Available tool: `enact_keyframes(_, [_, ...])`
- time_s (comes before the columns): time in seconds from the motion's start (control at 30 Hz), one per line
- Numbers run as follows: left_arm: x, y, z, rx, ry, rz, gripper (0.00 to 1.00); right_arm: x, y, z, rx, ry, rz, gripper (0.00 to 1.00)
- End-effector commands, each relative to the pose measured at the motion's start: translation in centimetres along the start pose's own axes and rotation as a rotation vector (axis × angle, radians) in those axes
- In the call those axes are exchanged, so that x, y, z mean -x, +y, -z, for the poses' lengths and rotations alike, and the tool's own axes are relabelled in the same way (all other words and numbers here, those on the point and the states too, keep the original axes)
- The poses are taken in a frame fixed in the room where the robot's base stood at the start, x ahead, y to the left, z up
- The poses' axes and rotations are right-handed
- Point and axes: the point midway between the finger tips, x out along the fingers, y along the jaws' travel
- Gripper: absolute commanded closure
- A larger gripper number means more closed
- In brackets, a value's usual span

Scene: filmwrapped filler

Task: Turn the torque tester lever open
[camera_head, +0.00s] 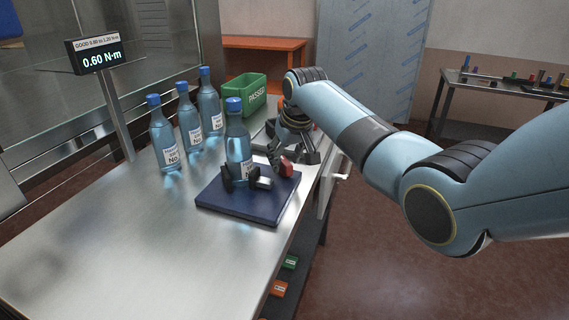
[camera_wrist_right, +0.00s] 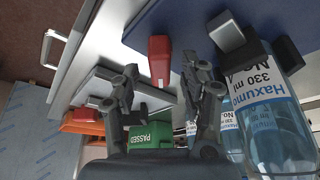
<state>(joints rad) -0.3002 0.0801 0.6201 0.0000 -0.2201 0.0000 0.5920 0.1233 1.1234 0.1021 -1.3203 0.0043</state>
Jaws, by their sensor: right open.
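The torque tester is a dark blue base plate (camera_head: 225,206) on the steel table, with black clamp jaws on both sides of a blue-capped bottle (camera_head: 238,143) standing upright on it. Its red lever handle (camera_head: 286,166) is at the plate's right far side. My right gripper (camera_head: 295,163) is at the red handle, with fingers open. In the right wrist view the red handle (camera_wrist_right: 160,60) shows between the spread fingers (camera_wrist_right: 161,68); I cannot tell whether they touch it. The clamped bottle (camera_wrist_right: 275,125) stands beside the gripper there. My left gripper is out of view.
Several more bottles (camera_head: 190,118) stand along the table's back left. A green PASSED crate (camera_head: 244,93) is behind them. A display (camera_head: 95,54) on a post reads 0.60 N·m. The table's near left is clear; a drawer handle (camera_head: 341,176) sticks out on the right.

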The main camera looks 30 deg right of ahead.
Motion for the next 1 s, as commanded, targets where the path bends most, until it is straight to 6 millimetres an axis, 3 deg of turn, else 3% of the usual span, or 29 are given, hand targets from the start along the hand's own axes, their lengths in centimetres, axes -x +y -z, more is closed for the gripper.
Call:
enact_keyframes(0.2, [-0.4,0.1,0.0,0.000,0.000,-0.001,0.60,-1.7,0.0,0.0,0.001,0.001,0.000,0.56])
enact_keyframes(0.47, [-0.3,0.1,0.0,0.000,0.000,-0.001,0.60,-1.7,0.0,0.0,0.001,0.002,0.000,0.56])
enact_keyframes(0.8, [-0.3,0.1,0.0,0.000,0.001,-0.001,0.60,-1.7,0.0,0.0,0.001,0.002,0.000,1.00])
enact_keyframes(1.0, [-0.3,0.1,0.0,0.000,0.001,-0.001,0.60,-1.7,0.0,0.0,0.004,0.002,0.001,1.00])
